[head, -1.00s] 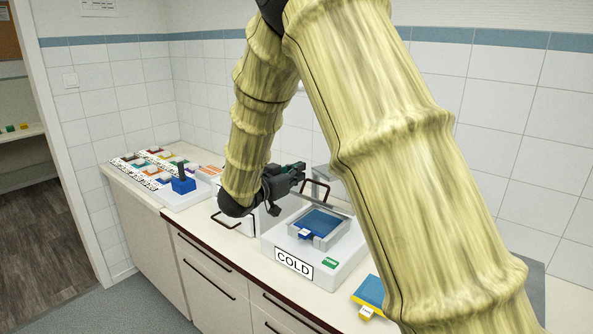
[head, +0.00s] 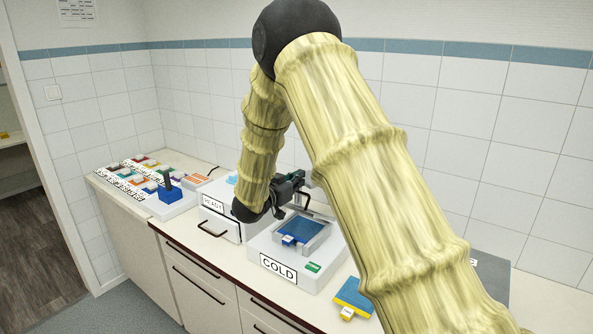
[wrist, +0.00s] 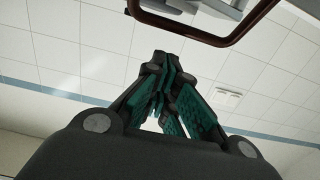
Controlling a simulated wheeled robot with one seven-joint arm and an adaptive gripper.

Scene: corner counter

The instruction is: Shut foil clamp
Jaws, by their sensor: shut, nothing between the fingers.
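The white station marked COLD (head: 282,282) stands on the counter, with a blue plate (head: 301,231) in a grey frame on its top. A dark brown loop handle (head: 322,197), which looks like that of the foil clamp, stands up at the back of this station, partly behind my arm. The handle (wrist: 207,40) crosses the top of the wrist view, with a pale grey part of the clamp beyond it.
A white box marked READY (head: 213,203) with a dark handle stands left of COLD. Farther left are a blue block with a dark lever (head: 170,190) and coloured tiles. A blue and yellow block (head: 353,297) lies right of COLD. My arm hides much of the right counter.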

